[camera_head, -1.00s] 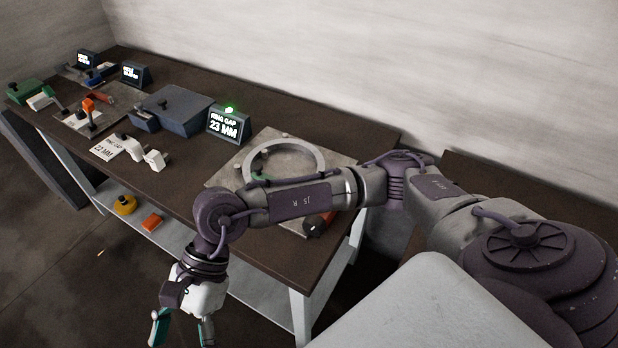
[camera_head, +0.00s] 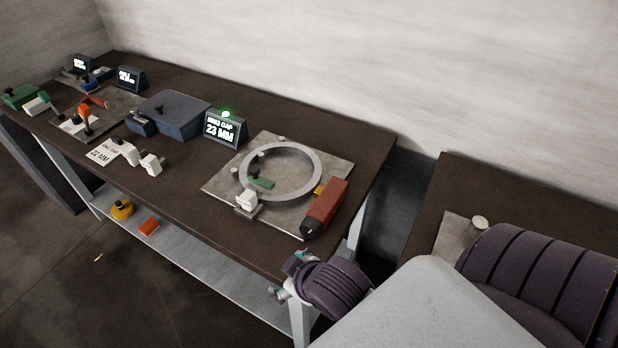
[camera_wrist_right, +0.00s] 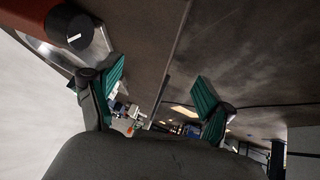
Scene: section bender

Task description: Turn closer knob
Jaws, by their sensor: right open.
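A red box (camera_head: 327,203) with a black knob (camera_head: 312,228) on its near end lies at the right edge of a plate (camera_head: 222,187), beside a grey ring (camera_head: 314,160). The knob (camera_wrist_right: 70,28) also shows at the upper left of the right wrist view, with a white mark line on its face. My right gripper (camera_head: 292,277) is just off the table's front edge, below and left of the knob in the head view, mostly hidden by my own wrist. In the right wrist view its two teal fingers (camera_wrist_right: 160,92) are spread, with nothing between them, apart from the knob.
A display (camera_head: 226,129) with a green light reads ring gap 23 MM. A card (camera_head: 106,152) reads 22 MM. A blue-grey box (camera_head: 175,112) and other devices stand farther left. A second table (camera_head: 530,185) is at the right. A lower shelf (camera_head: 205,260) holds small parts.

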